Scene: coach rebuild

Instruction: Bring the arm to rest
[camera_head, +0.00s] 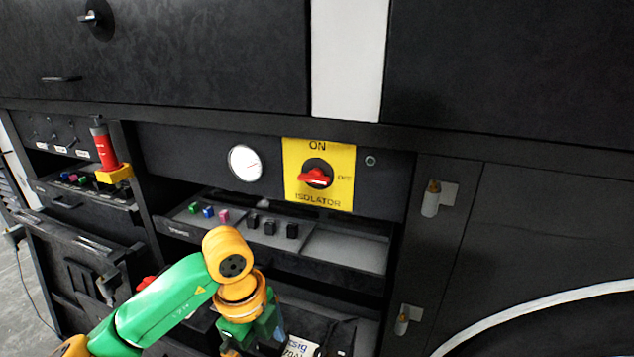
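My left arm, green and orange, comes in from the lower left and bends down at an orange wrist. My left gripper (250,338) points down at the bottom edge, in front of the lower bay. Its fingertips are cut off or hidden, so I cannot tell whether it is open or shut, or whether it holds anything. My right gripper is not in view.
A yellow isolator plate (334,191) carries a red rotary handle (315,178), beside a white gauge (244,163). A shelf tray (345,248) holds small coloured and black blocks. A red cylinder (105,152) stands in a yellow holder (114,174). A white label (300,347) shows low down.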

